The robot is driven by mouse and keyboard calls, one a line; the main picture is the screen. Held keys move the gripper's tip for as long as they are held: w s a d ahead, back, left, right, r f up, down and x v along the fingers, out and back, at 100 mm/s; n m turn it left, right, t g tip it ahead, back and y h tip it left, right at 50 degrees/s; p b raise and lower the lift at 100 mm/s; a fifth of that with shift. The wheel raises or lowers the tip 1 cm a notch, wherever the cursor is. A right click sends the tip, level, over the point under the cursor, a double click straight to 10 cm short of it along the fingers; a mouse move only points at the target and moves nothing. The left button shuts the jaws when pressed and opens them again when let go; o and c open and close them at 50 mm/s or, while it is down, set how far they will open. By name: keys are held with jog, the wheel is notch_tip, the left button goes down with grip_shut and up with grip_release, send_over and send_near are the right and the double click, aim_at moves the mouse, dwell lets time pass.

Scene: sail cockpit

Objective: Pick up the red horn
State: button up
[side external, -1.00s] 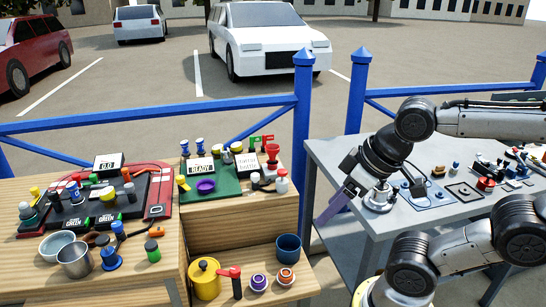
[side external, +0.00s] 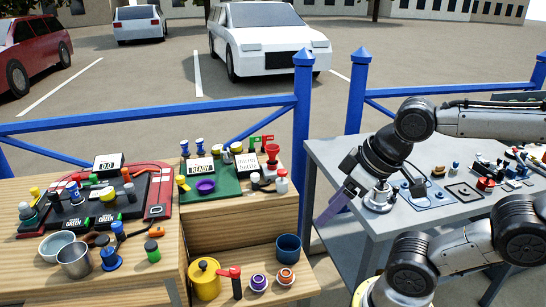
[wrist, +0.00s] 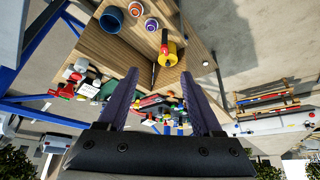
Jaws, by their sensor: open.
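A red flared, horn-shaped piece (side external: 272,152) stands upright at the back right of the green board in the side view. Another red-topped piece with a dark stem (side external: 234,275) stands on the lower wooden shelf; its red part also shows in the wrist view (wrist: 164,40). I cannot tell for certain which is the red horn. My gripper (side external: 330,207) is open and empty, with purple fingers pointing down-left, in the gap between the wooden benches and the grey table. In the wrist view its fingers (wrist: 158,85) are spread, with the wooden benches beyond them.
On the lower shelf (side external: 225,256) a yellow pot (side external: 204,279), a purple-topped piece (side external: 258,282), an orange-topped piece (side external: 285,277) and a blue cup (side external: 288,247) stand close together. A blue fence post (side external: 302,110) rises behind. The grey table (side external: 345,165) is beside my gripper.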

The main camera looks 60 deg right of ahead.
jog(key=o, duration=0.5)
